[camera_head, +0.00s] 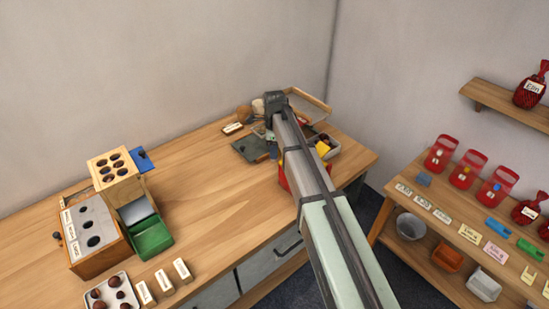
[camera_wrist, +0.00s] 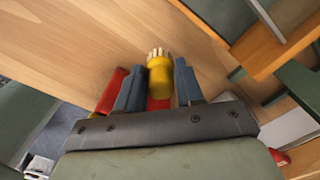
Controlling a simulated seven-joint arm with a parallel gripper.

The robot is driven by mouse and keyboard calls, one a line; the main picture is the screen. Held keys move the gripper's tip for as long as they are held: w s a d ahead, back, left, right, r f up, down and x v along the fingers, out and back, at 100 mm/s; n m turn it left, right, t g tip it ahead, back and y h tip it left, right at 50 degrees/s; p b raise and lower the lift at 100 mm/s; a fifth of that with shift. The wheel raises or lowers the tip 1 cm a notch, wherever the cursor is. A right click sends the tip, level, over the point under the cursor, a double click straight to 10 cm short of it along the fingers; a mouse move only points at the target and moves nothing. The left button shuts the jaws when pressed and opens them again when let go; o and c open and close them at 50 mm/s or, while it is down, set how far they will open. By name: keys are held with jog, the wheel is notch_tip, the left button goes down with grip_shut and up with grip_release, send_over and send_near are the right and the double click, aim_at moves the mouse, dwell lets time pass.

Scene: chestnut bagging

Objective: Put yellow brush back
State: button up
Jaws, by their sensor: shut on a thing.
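The yellow brush (camera_wrist: 160,78) shows in the wrist view, with its pale bristles toward the top of the picture. My gripper (camera_wrist: 159,68) is shut on its yellow body, with one blue-grey finger on each side. A red thing (camera_wrist: 108,92) shows beside and behind the fingers, over the wooden table. In the head view my arm hides the gripper and most of what is under it. A yellow thing (camera_head: 322,148) shows just right of the arm there; I cannot tell if it is the brush.
A dark green board (camera_head: 252,148) and a wooden-handled carrier (camera_head: 310,100) stand at the table's back. A wooden box with holes (camera_head: 115,170), a green tray (camera_head: 153,238) and a chestnut tray (camera_head: 125,280) stand left. The table (camera_head: 215,200) is clear between. Shelves (camera_head: 420,235) stand right.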

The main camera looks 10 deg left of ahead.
jog(key=shift+f, duration=2.1)
jog(key=shift+f, duration=0.1)
jog(key=o, duration=1)
jog(key=shift+o, duration=0.2)
notch_tip(320, 180, up, 12)
jog(key=shift+r, duration=0.15)
